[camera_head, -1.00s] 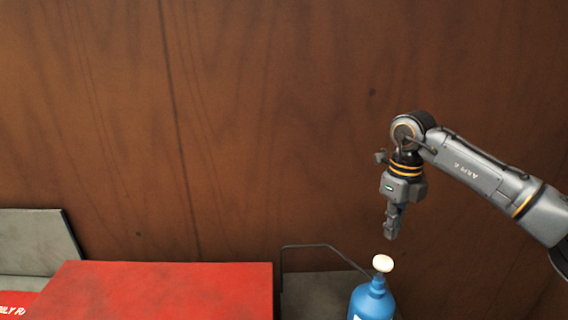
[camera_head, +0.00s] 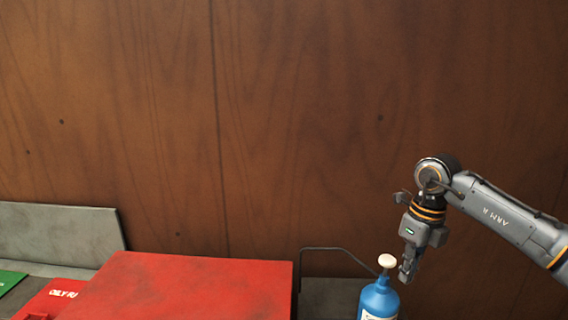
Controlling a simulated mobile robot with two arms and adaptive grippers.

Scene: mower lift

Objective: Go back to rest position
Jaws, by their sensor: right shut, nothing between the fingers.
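My right gripper (camera_head: 406,274) comes in from the right on its grey arm and points down, with its fingers closed and nothing between them. In the picture it is just to the right of the white cap of a blue bottle (camera_head: 378,301). I cannot tell whether the fingertips touch the bottle or are at a different depth. The bottle stands upright and its lower part is cut off by the frame's bottom edge. My left gripper is not in view.
A large red box (camera_head: 190,285) fills the bottom middle. A thin dark bent rod (camera_head: 325,248) rises behind the bottle. A grey panel (camera_head: 60,235), a red lid with white lettering (camera_head: 55,300) and a green piece (camera_head: 10,281) are at left. A brown wooden wall (camera_head: 290,120) closes the back.

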